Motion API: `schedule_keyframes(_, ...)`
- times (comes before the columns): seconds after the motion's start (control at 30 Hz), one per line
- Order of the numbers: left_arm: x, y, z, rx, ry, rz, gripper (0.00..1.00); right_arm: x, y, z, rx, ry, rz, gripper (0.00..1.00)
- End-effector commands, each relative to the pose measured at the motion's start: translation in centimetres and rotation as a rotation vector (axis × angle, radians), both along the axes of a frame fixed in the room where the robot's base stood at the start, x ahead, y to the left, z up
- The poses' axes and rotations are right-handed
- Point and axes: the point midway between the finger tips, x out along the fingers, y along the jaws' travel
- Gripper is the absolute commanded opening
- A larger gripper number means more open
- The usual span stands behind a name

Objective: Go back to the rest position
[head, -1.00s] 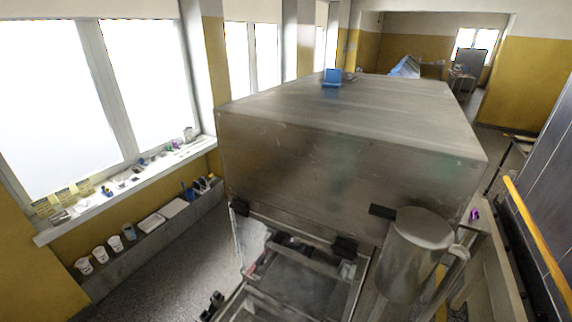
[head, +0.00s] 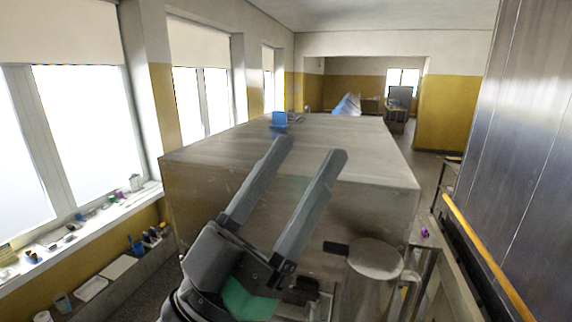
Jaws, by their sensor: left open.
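My left gripper (head: 312,154) rises from the bottom of the head view with its two long grey fingers apart. Nothing is between the fingers. It is in front of the big steel enrober housing (head: 385,168) and hides part of its front and top. I cannot tell whether it touches the housing. My right gripper is not in view. Most of the opening below the housing is hidden behind my left gripper.
A steel jug (head: 372,285) stands right of my left gripper. A small blue box (head: 279,119) sits on the housing top. A windowsill (head: 100,222) with small items runs along the left. A yellow rail (head: 485,258) and tall dark panel (head: 525,130) stand at the right.

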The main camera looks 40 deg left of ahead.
Motion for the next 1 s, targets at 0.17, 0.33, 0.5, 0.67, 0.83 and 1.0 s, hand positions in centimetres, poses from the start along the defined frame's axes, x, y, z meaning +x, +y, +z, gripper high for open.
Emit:
schedule_keyframes(0.17, -2.2, -0.6, 2.7, 0.001, -0.08, -0.015, 0.66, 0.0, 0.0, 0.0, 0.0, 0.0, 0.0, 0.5)
schedule_keyframes(0.33, -2.1, -0.6, 2.6, 0.001, -0.076, -0.013, 0.66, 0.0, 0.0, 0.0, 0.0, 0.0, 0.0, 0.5)
schedule_keyframes(0.5, -2.0, -0.6, 2.5, 0.001, -0.075, -0.013, 0.66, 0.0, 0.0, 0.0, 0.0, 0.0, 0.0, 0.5)
schedule_keyframes(0.67, -2.0, -0.5, 2.5, 0.001, -0.074, -0.013, 0.66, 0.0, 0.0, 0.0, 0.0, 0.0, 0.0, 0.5)
schedule_keyframes(0.83, -2.0, -0.5, 2.5, 0.001, -0.074, -0.013, 0.66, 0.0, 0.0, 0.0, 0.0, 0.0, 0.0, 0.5)
schedule_keyframes(1.0, -2.0, -0.5, 2.5, 0.001, -0.074, -0.013, 0.66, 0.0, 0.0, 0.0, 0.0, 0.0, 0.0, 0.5)
